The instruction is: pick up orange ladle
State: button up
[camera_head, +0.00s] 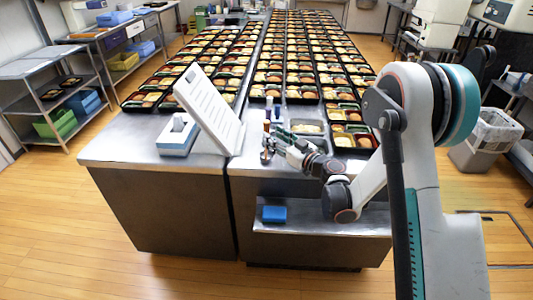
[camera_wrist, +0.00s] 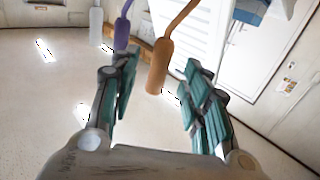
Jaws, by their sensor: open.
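The orange ladle (camera_wrist: 160,66) shows in the wrist view as a thick orange handle with a thinner stem that runs up out of the frame, so its other end is out of view. My gripper (camera_wrist: 159,72) is open, with one finger on each side of the handle in the picture. I see no finger closed on it, and I cannot tell how deep the handle sits between them. In the head view my gripper (camera_head: 277,147) is beside the small upright utensils at the counter's near end, and the orange ladle (camera_head: 265,155) is small there.
A purple ladle (camera_wrist: 122,34) and a white ladle (camera_wrist: 96,28) are left of the orange one. A tilted white panel (camera_head: 208,108) and a white-blue box (camera_head: 178,134) stand on the counter to the left. Many filled bento trays lie behind. A blue block (camera_head: 274,214) is on the lower shelf.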

jog(key=x, duration=0.1)
jog(key=b+x, duration=0.1)
jog(key=x, duration=0.2)
jog(key=shift+a+f+b, duration=0.1)
jog(key=shift+f+b, duration=0.2)
jog(key=shift+b, duration=0.05)
jog(key=shift+w+a+r, duration=0.1)
jog(key=shift+w+a, duration=0.3)
jog(key=shift+w, duration=0.05)
grip_shut()
